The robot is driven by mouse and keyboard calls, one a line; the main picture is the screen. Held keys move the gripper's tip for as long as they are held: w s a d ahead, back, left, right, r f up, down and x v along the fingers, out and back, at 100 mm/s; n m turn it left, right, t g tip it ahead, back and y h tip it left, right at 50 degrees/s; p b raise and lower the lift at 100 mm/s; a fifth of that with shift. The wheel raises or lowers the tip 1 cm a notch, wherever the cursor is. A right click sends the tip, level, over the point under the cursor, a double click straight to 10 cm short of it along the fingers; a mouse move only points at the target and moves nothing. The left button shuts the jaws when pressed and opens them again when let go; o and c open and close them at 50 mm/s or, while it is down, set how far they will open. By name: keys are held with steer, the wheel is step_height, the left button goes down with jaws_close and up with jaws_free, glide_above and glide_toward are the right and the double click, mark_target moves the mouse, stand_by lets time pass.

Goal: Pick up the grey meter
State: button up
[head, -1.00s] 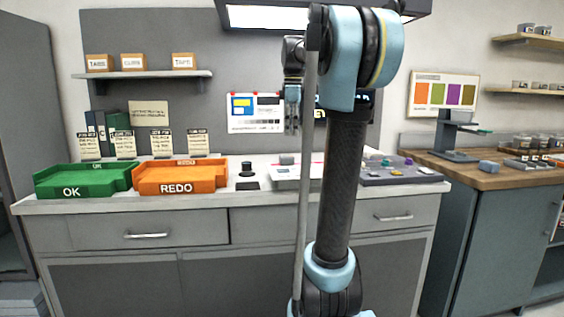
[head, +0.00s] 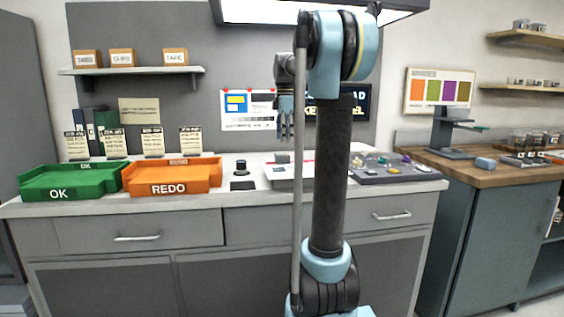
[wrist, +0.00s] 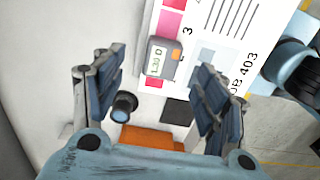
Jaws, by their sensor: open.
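The grey meter (wrist: 162,57) is a small grey block with a lit display and an orange spot, lying on a printed sheet in the wrist view. In the head view it shows as a small grey block (head: 282,158) on the white counter. My gripper (wrist: 168,88) is open and empty above the counter, fingers pointing down. The meter shows between and beyond the two fingers in the wrist view, apart from both. In the head view my gripper (head: 284,136) hangs above the meter, with a gap between them.
A dark round knob-like object (wrist: 124,104) stands near the left finger. A black square (wrist: 176,111) lies beside it. The orange REDO tray (head: 172,190) and green OK tray (head: 70,194) are to the left. A grey tray of small parts (head: 385,176) is to the right.

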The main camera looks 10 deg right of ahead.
mark_target(284, 154)
steer(key=shift+s+a+f, duration=0.1)
steer(key=shift+f, duration=1.95)
steer(key=shift+s+f, duration=0.1)
steer(key=shift+f, duration=1.9)
steer(key=c, duration=1.3)
